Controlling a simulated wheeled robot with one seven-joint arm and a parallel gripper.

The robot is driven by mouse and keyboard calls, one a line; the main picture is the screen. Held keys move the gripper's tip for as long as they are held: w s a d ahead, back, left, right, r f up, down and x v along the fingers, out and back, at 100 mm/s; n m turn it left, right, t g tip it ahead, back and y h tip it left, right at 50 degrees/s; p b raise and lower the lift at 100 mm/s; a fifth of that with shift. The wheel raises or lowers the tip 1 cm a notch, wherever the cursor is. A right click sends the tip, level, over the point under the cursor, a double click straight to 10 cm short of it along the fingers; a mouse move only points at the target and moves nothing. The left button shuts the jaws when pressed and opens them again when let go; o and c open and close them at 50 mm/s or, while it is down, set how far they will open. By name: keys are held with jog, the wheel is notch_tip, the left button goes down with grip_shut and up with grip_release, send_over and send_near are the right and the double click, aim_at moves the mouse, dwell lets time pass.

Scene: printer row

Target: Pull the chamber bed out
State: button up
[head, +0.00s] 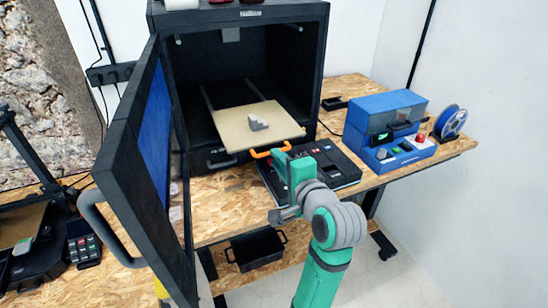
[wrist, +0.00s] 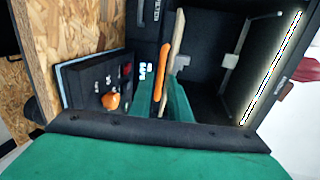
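The chamber bed (head: 240,122) is a tan plate in the black printer chamber, with a small grey stepped part (head: 258,123) on it. An orange handle (head: 271,149) sits at its front edge. In the wrist view the handle (wrist: 161,72) stands upright beside the bed's thin edge (wrist: 177,42). My gripper (head: 287,166) is at the right part of the handle. In the wrist view its teal fingers (wrist: 160,100) lie on either side of the handle's lower end. Whether they press on it is not clear.
The chamber door (head: 140,160) stands open at the left, with a grey handle. A black control panel (head: 325,165) lies on the bench close to my gripper. A blue machine (head: 385,130) and a blue spool (head: 450,122) stand right. A black crate (head: 257,249) is below.

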jog(key=v, duration=0.8)
jog(key=shift+a, duration=0.15)
jog(key=shift+s, duration=0.15)
jog(key=f, duration=0.4)
jog(key=f+h, duration=0.1)
jog(key=f, duration=0.4)
jog(key=f+h, duration=0.1)
jog(key=f, duration=0.3)
jog(key=shift+s+a+f+n, duration=0.2)
jog(key=shift+s+a+n, duration=0.2)
jog(key=s+a+f+n+h, duration=0.2)
jog(key=s+f+n, duration=0.2)
jog(key=s+f, duration=0.55)
jog(key=s+a+f+n+h, duration=0.1)
jog(key=s+f+n+h, duration=0.15)
jog(key=s+f, duration=0.75)
jog(key=s+a+n+y, duration=0.1)
jog(key=s+a+n, duration=0.1)
jog(key=s, duration=0.5)
jog(key=s+a+r+n, duration=0.1)
jog(key=s+a+n, duration=0.1)
jog(key=s+n, duration=0.3)
jog(key=s, duration=0.3)
jog(key=shift+a+r+t+y, duration=0.15)
jog(key=shift+r+t+y, duration=0.1)
jog(key=shift+t+y, duration=0.1)
